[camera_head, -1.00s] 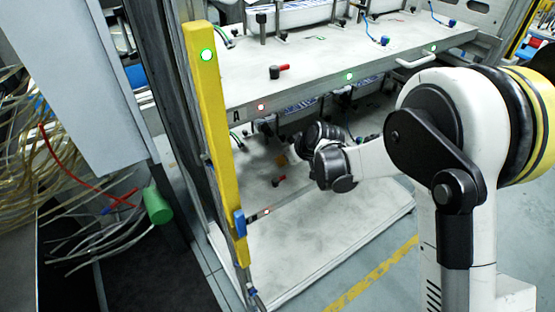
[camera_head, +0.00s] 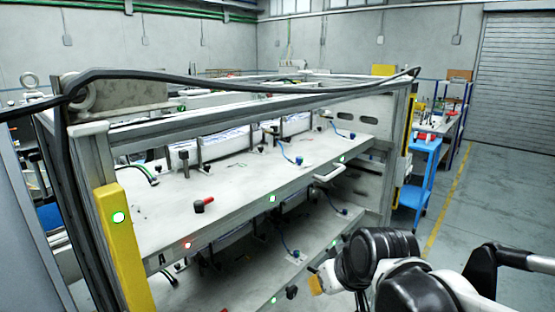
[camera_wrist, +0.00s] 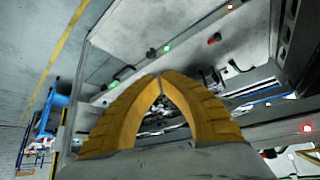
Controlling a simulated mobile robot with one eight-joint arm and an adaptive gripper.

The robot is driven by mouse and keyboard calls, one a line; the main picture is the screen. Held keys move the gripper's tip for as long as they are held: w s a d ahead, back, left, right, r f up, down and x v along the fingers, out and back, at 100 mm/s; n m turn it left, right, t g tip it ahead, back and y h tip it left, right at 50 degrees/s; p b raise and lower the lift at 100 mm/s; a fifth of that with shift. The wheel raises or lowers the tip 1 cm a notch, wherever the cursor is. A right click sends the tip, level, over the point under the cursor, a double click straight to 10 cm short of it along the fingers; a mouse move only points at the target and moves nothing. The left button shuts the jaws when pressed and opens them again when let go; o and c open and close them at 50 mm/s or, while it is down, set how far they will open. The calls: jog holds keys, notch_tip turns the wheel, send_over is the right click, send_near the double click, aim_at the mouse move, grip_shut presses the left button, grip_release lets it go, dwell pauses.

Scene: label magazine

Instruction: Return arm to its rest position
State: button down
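My gripper (camera_wrist: 158,76) shows in the wrist view as two yellow-orange ribbed fingers whose tips meet, with nothing seen held between them. In the head view its yellow-orange end (camera_head: 317,284) is at the lower right, in front of the magazine's lower shelf (camera_head: 232,290). My arm (camera_head: 420,290), white and black, is folded at the bottom right corner, partly out of frame. I cannot tell the exact clearance between the gripper and the shelf.
A blue cart (camera_head: 422,170) is beyond on the right. Floor (camera_head: 480,215) at right is open.

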jog(key=s+d+f+m+h, duration=0.1)
jog(key=s+d+m+h, duration=0.1)
jog(key=s+d, duration=0.7)
jog(key=s+m, duration=0.1)
jog(key=s, duration=0.2)
jog(key=shift+s+d+f+m+t, duration=0.2)
jog(key=shift+s+d+m+t, duration=0.1)
jog(key=shift+s+m, duration=0.1)
